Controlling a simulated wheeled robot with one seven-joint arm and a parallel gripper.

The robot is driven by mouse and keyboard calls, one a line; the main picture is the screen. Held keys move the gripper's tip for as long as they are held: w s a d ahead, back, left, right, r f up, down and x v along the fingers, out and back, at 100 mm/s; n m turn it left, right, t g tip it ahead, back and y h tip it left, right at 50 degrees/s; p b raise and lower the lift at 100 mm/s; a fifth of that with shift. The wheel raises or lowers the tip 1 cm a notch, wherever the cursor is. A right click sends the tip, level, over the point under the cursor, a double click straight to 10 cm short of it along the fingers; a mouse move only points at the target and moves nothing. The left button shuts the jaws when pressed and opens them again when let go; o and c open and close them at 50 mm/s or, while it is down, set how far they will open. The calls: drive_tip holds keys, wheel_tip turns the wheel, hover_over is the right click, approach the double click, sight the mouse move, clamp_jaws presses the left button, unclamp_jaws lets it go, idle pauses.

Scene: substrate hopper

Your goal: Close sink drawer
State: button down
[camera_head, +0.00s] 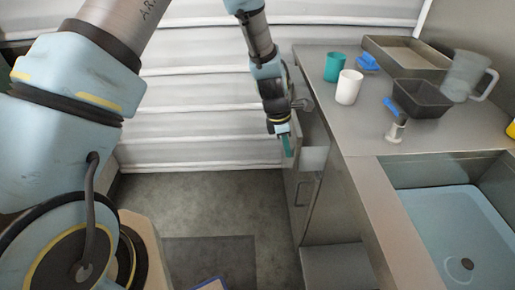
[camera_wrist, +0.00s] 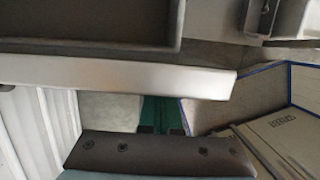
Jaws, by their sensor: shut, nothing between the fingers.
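The sink drawer (camera_head: 314,158) sticks out from the metal cabinet under the counter, left of the sink (camera_head: 453,232). It is pulled partly open. In the wrist view the pale top edge of its front panel (camera_wrist: 110,75) crosses the picture, with the dark drawer inside above it. My gripper (camera_head: 287,147) points down at the drawer's outer side, with its green fingers shut and empty. In the wrist view the fingers (camera_wrist: 160,115) are close to the front panel, partly hidden by it. I cannot tell whether they touch it.
A teal cup (camera_head: 334,66), a white cup (camera_head: 348,87), a dark bin (camera_head: 422,98), a clear jug (camera_head: 467,76), a tray (camera_head: 408,52) and a blue-handled brush (camera_head: 396,122) stand on the counter. A lower handle (camera_head: 306,188) is on the cabinet.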

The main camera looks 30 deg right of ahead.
sight(316, 147)
drive_tip(key=s+d, duration=0.1)
drive_tip(key=d, duration=0.1)
drive_tip(key=s+d, duration=0.1)
drive_tip(key=d, duration=0.2)
drive_tip(key=s+d+p, duration=0.1)
drive_tip(key=d, duration=0.2)
drive_tip(key=shift+s, duration=0.4)
drive_tip(key=shift+d, duration=0.1)
drive_tip(key=shift+r, duration=0.1)
